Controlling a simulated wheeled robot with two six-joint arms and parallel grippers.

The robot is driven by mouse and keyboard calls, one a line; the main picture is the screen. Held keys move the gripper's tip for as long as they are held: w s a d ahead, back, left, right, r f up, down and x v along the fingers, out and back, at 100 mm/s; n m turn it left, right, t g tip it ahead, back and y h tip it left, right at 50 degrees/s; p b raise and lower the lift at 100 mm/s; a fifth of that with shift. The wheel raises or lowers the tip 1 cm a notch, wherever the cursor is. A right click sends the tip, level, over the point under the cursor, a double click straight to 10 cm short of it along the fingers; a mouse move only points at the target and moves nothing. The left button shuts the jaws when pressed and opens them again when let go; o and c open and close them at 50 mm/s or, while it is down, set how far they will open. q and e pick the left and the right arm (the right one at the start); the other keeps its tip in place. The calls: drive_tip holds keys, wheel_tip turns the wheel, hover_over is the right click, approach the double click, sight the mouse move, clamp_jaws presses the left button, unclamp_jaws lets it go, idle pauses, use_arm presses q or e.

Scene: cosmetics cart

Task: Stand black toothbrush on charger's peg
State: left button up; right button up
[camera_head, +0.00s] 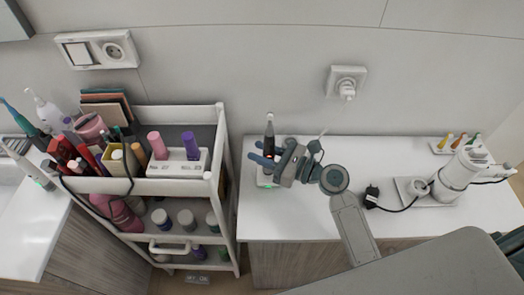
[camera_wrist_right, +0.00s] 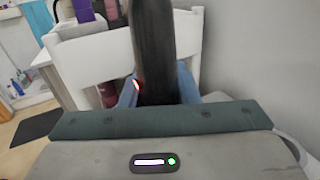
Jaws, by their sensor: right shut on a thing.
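The black toothbrush (camera_head: 269,130) stands upright at the left end of the white counter. My right gripper (camera_head: 266,153) reaches in from the right with blue fingers shut around its handle. In the right wrist view the dark handle (camera_wrist_right: 154,45) runs upright between the blue fingers, with a small red light beside one finger. The white charger (camera_head: 265,182), with a green glow at its front edge, is directly below the toothbrush. The gripper hides the handle's lower part and the peg, so I cannot tell whether they touch. My left gripper is not in view.
A white cart (camera_head: 185,187) full of cosmetics stands close to the left of the counter (camera_head: 300,215). A black plug (camera_head: 371,195) and a white appliance (camera_head: 460,172) are on the right. A wall socket (camera_head: 346,83) is behind. The counter's middle front is clear.

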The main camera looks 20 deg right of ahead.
drive_tip(key=shift+f+b, duration=0.45)
drive_tip(key=shift+f, duration=0.35)
drive_tip(key=o, duration=1.1)
drive_tip(key=shift+s, duration=0.1)
drive_tip(key=shift+s+d+f, duration=0.1)
drive_tip(key=shift+s+d, duration=0.05)
drive_tip(key=shift+d, duration=0.1)
drive_tip(key=b+v, duration=0.3)
drive_tip(key=v, duration=0.5)
drive_tip(key=shift+s+d, duration=0.1)
drive_tip(key=shift+b+v, duration=0.45)
drive_tip(key=shift+v, duration=0.5)
